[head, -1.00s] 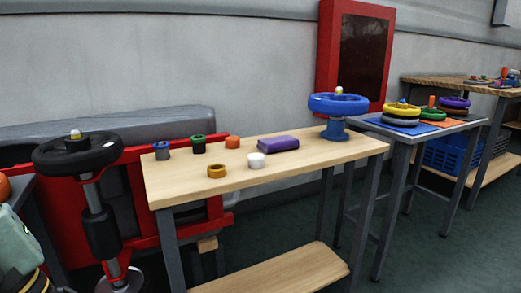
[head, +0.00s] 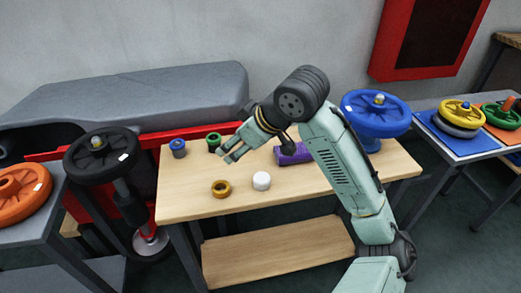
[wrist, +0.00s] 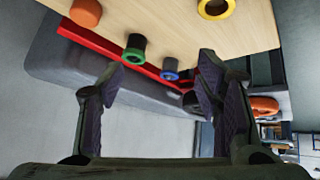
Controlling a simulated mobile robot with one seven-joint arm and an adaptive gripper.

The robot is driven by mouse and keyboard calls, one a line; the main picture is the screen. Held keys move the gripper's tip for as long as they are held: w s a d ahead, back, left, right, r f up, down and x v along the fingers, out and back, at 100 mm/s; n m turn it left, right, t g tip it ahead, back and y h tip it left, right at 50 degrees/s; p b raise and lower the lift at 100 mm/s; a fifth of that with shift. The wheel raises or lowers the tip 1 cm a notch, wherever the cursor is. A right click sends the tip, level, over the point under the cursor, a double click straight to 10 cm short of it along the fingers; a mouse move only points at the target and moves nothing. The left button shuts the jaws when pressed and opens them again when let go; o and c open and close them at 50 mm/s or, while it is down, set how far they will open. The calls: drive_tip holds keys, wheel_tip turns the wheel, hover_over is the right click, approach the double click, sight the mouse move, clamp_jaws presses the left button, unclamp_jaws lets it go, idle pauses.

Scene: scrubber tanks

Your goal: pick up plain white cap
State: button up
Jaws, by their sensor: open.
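The plain white cap (head: 261,181) sits upright on the light wooden table (head: 187,206), right of a yellow ring (head: 221,188). In the head view, my gripper (head: 229,154) is above the table, behind and left of the white cap, and apart from it. In the wrist view, my gripper (wrist: 160,72) has its fingers spread with nothing between them. The white cap is not in the wrist view.
A blue ring (head: 178,147), a green-topped black ring (head: 214,142) and a purple block (head: 292,153) are on the table. A blue handwheel (head: 376,111) stands at its right end. The orange cap (wrist: 86,12) shows in the wrist view. The table's front right is clear.

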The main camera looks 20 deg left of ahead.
drive_tip(key=d+g+h+p, duration=0.2)
drive_tip(key=d+h, duration=0.1)
drive_tip(key=d, duration=0.7)
hover_over(263, 178)
drive_tip(key=s+d, duration=0.1)
drive_tip(key=d, duration=0.2)
drive_tip(key=shift+m, duration=0.4)
drive_tip(key=f, duration=0.4)
drive_tip(key=shift+a+f, duration=0.25)
drive_tip(key=shift+f, duration=0.15)
drive_tip(key=shift+w+p+x, duration=0.2)
drive_tip(key=shift+p+x, duration=0.05)
drive_tip(key=shift+x, duration=1.2)
drive_tip(key=shift+w+p+x, duration=0.15)
drive_tip(key=shift+p+x, duration=0.05)
drive_tip(key=shift+x, duration=1.25)
drive_tip(key=shift+c, duration=0.5)
drive_tip(key=c, duration=0.9)
